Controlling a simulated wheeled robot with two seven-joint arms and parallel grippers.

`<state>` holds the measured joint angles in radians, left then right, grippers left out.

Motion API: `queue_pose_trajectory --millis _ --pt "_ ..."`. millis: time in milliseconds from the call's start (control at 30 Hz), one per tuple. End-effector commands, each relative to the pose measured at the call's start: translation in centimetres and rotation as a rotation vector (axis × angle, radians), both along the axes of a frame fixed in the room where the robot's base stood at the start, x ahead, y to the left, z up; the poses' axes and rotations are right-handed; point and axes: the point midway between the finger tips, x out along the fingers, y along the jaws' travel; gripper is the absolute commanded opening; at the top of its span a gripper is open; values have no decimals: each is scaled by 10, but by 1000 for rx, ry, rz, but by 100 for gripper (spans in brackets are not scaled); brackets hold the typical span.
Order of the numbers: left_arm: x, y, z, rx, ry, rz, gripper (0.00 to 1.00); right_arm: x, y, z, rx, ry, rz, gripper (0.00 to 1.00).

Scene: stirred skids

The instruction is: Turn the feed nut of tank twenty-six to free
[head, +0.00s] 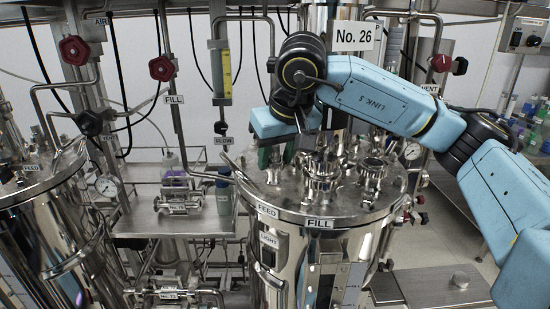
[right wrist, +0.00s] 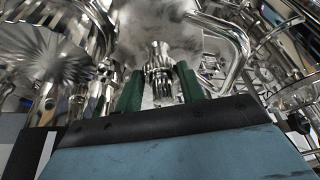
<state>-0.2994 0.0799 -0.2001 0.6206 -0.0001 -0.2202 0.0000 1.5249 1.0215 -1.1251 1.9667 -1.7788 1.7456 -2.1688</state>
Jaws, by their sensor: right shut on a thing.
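Tank No. 26 (head: 340,215) is a polished steel vessel under a sign (head: 353,36) reading No. 26. Its lid rim carries FEED (head: 267,211) and FILL (head: 320,223) labels. My right gripper (head: 272,157) reaches down onto the lid's left side, behind the FEED label. In the right wrist view its green fingers (right wrist: 160,85) stand on both sides of a ribbed metal nut (right wrist: 160,62) and are shut on it. In the head view the gripper and arm hide this nut. My left gripper is not in view.
A clamped fitting (head: 322,172) stands on the lid just right of my gripper. Pipes and a flow gauge (head: 222,72) rise behind. Another tank (head: 45,215) with a FEED label stands at the left, and a shelf with a No. 75 fitting (head: 178,204) lies between.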

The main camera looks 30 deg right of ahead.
Motion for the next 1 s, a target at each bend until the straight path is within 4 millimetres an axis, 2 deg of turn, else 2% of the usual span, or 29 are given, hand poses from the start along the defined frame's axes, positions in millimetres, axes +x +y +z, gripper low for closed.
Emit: queue_pose_trajectory --millis 200,500,1000 --pt "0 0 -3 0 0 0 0 0 -3 0 2 2 170 16" --pt "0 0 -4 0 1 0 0 0 -4 0 1 1 325 16" --pt "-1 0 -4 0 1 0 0 0 -5 0 -1 3 380 16"
